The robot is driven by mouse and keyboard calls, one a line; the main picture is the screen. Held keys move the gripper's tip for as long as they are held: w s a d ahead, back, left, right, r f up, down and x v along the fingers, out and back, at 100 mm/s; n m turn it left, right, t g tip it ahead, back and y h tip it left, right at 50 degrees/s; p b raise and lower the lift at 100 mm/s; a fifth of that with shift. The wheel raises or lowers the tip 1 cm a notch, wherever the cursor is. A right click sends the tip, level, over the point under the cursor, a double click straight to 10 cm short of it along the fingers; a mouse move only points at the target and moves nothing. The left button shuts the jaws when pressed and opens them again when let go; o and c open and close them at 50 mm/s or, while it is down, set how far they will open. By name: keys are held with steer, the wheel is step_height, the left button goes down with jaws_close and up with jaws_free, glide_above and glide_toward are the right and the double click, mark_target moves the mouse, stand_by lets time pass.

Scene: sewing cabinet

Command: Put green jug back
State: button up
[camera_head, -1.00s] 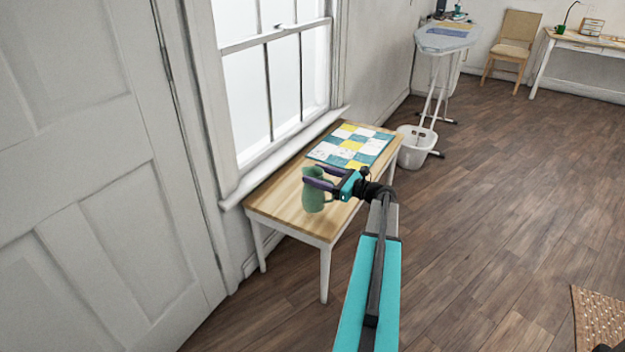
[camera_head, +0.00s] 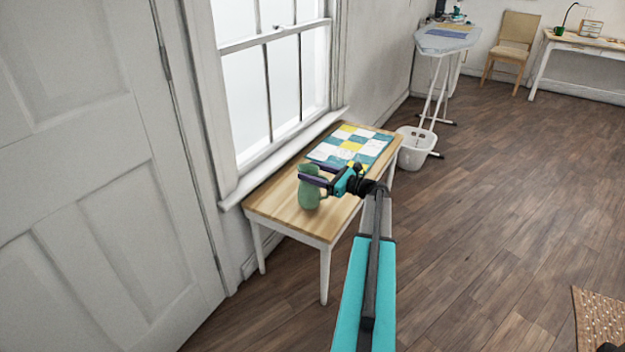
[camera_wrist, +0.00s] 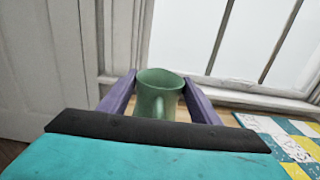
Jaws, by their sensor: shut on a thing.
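The green jug (camera_head: 309,192) is upright at the near part of the wooden table (camera_head: 275,207), below the window. I cannot tell whether its base touches the tabletop. My gripper (camera_head: 312,178) is shut on the jug, with one finger on each side of its upper part. In the wrist view the jug (camera_wrist: 158,95) shows between the two purple fingers (camera_wrist: 160,98), with its open rim up and its handle toward me. The lower part of the jug is hidden there by my gripper's body.
A patchwork cloth (camera_head: 350,146) in yellow, white and teal lies on the table's far part. A white bin (camera_head: 415,148) stands on the floor beyond the table. An ironing board (camera_head: 447,40) is farther back.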

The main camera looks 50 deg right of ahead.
steer(key=shift+f, duration=1.35)
steer(key=o, duration=1.8)
steer(key=shift+s, duration=0.1)
steer(key=p+v, duration=0.1)
steer(key=v, duration=1.1)
steer(key=shift+p, duration=0.35)
steer(key=shift+s, duration=0.1)
